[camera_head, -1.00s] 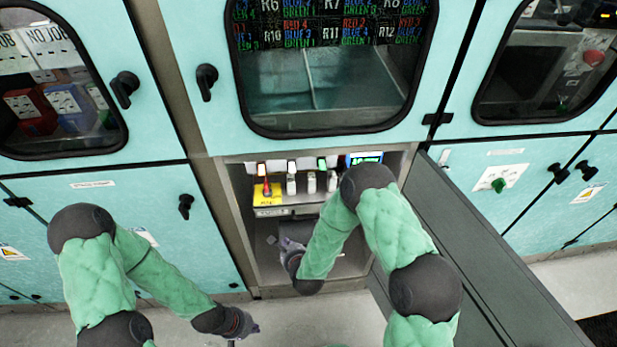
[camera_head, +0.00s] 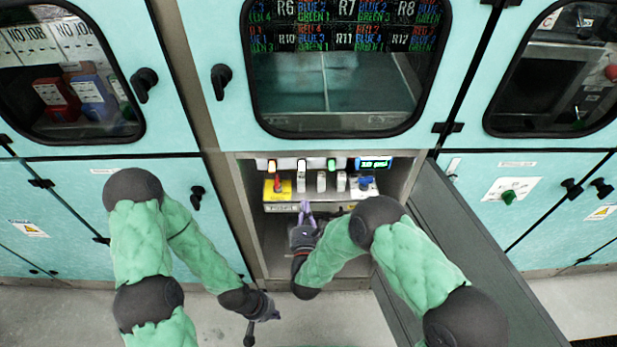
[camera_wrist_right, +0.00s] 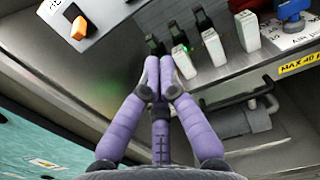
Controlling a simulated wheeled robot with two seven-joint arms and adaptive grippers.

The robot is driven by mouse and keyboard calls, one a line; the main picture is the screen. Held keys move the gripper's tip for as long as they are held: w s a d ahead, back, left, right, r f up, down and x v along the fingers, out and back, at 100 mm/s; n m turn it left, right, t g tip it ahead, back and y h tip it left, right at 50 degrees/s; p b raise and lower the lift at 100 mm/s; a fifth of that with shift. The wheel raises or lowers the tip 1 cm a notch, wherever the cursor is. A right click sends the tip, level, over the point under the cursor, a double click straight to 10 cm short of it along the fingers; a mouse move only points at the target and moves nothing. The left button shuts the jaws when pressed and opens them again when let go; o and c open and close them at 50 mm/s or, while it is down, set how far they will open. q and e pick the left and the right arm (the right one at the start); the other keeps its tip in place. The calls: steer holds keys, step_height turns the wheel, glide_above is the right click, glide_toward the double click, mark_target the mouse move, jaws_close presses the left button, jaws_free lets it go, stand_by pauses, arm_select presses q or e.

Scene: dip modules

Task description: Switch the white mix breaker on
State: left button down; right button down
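Three white breakers stand in a row on the ledge of an open compartment: left (camera_head: 301,182), middle (camera_head: 321,181) and right (camera_head: 341,182). Their labels are too small to tell which is the mix breaker. In the right wrist view they are left (camera_wrist_right: 184,62), middle (camera_wrist_right: 214,47) and right (camera_wrist_right: 247,31). My right gripper (camera_head: 307,207) is just below and in front of the row. In the wrist view its purple fingertips (camera_wrist_right: 160,78) are together, empty, near the left breaker; contact is unclear. My left gripper (camera_head: 264,314) hangs low outside the compartment; its fingers are unclear.
A red switch on a yellow plate (camera_head: 278,186) is left of the breakers, a blue switch (camera_head: 366,185) right. Lamps and a lit display (camera_head: 374,163) sit above. An open grey door (camera_head: 475,235) stands at the right. A grey handle-like part (camera_wrist_right: 245,115) lies below the ledge.

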mark_target(302, 161)
steer(key=shift+w, duration=0.1)
steer(key=w+r+b, duration=0.2)
steer(key=w+r, duration=0.2)
steer(key=w, duration=0.4)
stand_by(0.6)
steer(key=shift+w, duration=0.1)
steer(key=shift+w, duration=0.1)
